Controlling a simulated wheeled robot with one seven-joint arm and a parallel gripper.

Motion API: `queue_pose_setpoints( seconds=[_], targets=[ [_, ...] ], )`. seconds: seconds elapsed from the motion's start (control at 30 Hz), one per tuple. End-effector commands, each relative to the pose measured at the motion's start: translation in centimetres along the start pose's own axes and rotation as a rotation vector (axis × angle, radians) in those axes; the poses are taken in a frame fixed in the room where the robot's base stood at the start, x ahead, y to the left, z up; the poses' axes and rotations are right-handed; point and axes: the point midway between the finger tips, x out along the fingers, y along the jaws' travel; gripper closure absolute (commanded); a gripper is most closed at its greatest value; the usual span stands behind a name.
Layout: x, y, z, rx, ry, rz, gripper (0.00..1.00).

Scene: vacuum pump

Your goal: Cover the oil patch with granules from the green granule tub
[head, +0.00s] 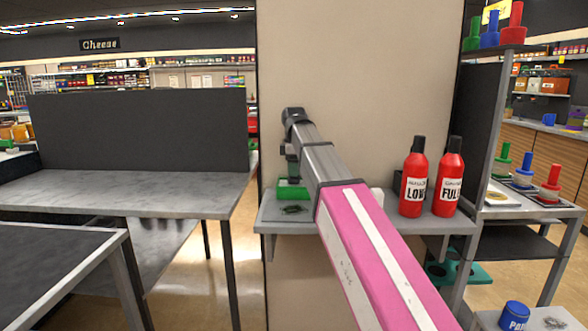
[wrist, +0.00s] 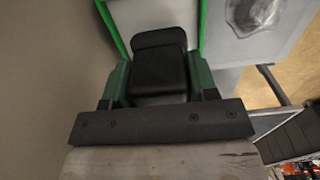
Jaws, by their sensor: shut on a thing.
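The green granule tub (head: 292,190) stands on the grey shelf against the beige pillar. In the wrist view its green rim (wrist: 201,22) frames a pale inside. My gripper (head: 292,160) is above the tub, pointing down. In the wrist view my gripper (wrist: 160,82) is shut on a black piece (wrist: 158,60), which looks like a scoop; its lower end is hard to make out. The oil patch (head: 296,209) is a dark spot on the shelf in front of the tub. It also shows as a glossy grey puddle (wrist: 256,14) in the wrist view.
Two red bottles (head: 414,180) (head: 449,180), labelled LOW and FULL, stand on the shelf to the right. A small white object (head: 377,196) is partly hidden behind my arm. A grey table (head: 120,195) stands left. A blue pot (head: 514,316) is low at right.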

Motion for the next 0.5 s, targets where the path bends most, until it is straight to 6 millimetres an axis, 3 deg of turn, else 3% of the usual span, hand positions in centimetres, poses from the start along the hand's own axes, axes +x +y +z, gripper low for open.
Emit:
queue_pose_setpoints(
  seconds=[0.5],
  targets=[
    [0.43,-0.01,0.0,0.0,0.0,0.0,0.66]
  ],
)
